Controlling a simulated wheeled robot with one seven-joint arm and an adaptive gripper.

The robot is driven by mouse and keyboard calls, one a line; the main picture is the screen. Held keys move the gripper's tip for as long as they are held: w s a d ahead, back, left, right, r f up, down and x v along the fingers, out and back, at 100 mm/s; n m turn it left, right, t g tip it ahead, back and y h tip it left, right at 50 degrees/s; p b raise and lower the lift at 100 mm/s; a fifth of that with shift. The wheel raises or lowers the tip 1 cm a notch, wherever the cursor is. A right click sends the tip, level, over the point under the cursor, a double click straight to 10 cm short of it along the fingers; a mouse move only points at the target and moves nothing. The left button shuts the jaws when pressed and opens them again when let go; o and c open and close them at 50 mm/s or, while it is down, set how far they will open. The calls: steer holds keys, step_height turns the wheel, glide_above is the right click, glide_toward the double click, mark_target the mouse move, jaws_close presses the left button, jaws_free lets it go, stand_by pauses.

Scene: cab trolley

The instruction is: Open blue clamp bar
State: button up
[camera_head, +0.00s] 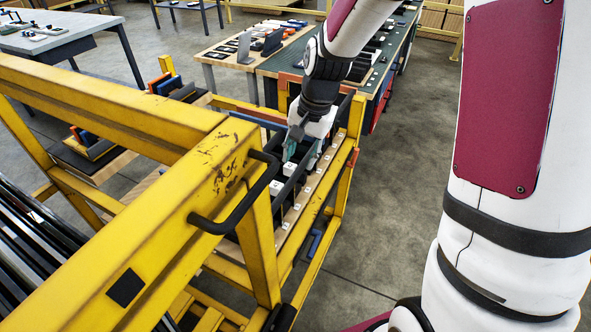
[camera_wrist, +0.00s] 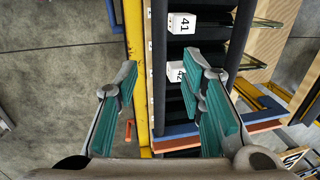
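A blue bar (camera_wrist: 180,132) lies crosswise low in the wrist view, partly hidden behind my gripper's right finger. In the head view a blue bar (camera_head: 258,117) runs along the far end of the yellow trolley (camera_head: 215,150). I cannot tell for certain that this is the clamp bar. My gripper (camera_wrist: 160,75) is open, its two teal-padded fingers wide apart with nothing held. A long dark bar (camera_wrist: 158,55) and the yellow rail lie below and between the fingers. In the head view my gripper (camera_head: 293,147) hangs over the trolley's slotted row.
White numbered blocks 41 (camera_wrist: 181,23) and 42 (camera_wrist: 175,71) sit along the row. An orange bar (camera_wrist: 265,126) lies beside the blue one. A black handle (camera_head: 240,205) projects from the trolley's near post. Workbenches stand behind; the floor at right is clear.

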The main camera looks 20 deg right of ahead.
mark_target(296, 175)
steer(key=f, duration=0.6)
steer(key=shift+w+a, duration=0.35)
steer(key=shift+a, duration=0.05)
jaws_close()
